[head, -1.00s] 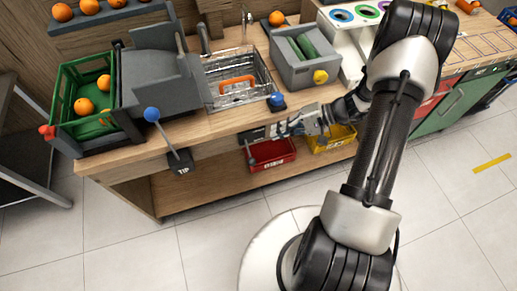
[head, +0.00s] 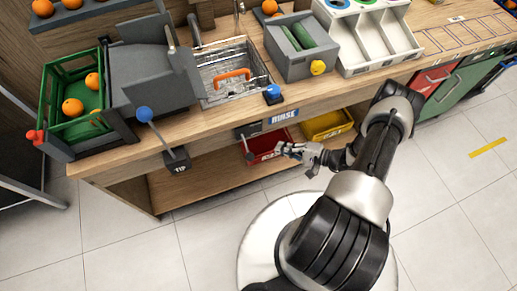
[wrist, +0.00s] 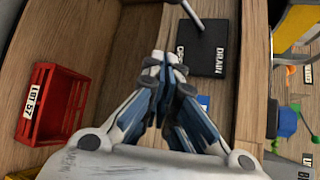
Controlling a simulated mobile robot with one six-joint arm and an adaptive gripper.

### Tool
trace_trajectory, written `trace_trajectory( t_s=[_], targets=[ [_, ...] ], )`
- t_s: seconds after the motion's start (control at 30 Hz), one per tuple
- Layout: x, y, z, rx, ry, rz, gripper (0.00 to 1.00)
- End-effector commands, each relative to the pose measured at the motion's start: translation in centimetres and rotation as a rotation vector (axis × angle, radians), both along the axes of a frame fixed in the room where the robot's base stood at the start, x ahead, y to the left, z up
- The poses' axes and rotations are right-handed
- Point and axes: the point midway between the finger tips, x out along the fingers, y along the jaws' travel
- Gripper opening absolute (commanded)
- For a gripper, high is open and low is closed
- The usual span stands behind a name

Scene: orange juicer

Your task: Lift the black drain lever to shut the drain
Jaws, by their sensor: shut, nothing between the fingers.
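The black drain lever (head: 246,145) hangs downward from its dark mount on the counter's front, its dark knob at the low end. In the wrist view the black plate marked DRAIN (wrist: 212,48) is at the upper middle, and the grey lever rod (wrist: 190,11) runs from it out of the top edge. The knob is outside that view. My gripper (head: 281,149) is to the right of the lever in the head view, apart from it. In the wrist view its fingertips (wrist: 165,62) are together and empty, close to the plate's edge in the picture.
A red bin (head: 268,146) and a yellow bin (head: 328,124) stand on the shelf below the counter. A blue RINSE label (head: 283,116) is on the counter's front. A blue-knobbed TIP lever (head: 160,130) is to the left. The floor in front is clear.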

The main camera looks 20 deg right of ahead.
Motion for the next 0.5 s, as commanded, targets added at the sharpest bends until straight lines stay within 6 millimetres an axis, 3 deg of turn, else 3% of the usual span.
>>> trace_trajectory(
  t_s=[0.27,0.5],
  targets=[
    [1.0,1.2,-0.6,0.001,0.001,0.005,0.00],
    [4.3,4.6,-2.1,0.001,0.001,0.008,0.00]
  ],
)
